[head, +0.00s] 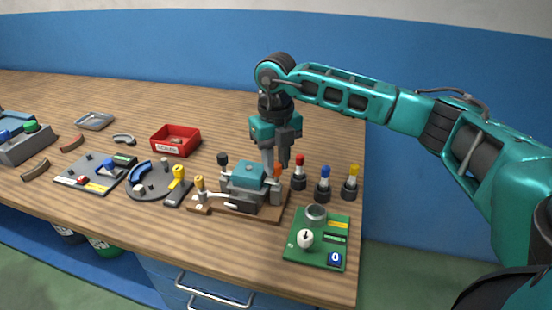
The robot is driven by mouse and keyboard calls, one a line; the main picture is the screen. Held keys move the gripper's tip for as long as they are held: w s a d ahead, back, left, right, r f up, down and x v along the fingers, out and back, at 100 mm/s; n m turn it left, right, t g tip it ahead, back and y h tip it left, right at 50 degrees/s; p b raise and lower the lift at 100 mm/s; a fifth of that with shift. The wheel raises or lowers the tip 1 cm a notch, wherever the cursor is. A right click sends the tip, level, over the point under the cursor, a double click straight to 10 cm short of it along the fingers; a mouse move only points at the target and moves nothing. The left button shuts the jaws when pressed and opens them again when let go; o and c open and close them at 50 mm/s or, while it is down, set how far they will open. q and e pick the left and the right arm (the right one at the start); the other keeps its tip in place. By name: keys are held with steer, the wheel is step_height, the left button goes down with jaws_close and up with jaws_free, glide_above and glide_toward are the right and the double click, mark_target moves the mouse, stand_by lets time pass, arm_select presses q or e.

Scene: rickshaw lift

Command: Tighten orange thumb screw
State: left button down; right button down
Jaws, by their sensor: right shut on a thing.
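The orange thumb screw (277,170) stands at the right side of a grey and teal clamp-like fixture (247,180) on a wooden base (272,216). My right gripper (276,163) comes down from above, its fingers pointing down at the orange screw, and it is shut on it. The fingers partly cover the screw. My left gripper does not show in this view.
A green board (298,252) lies in front. A red tray (175,140) and a round grey plate (150,192) are to the left. The table's right edge is close.

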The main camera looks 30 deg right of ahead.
mark_target(276, 165)
steer(key=shift+w, duration=0.1)
steer(key=c, duration=0.9)
jaws_free()
steer(key=shift+r, duration=0.15)
step_height(276, 165, up, 13)
steer(key=shift+f, duration=0.2)
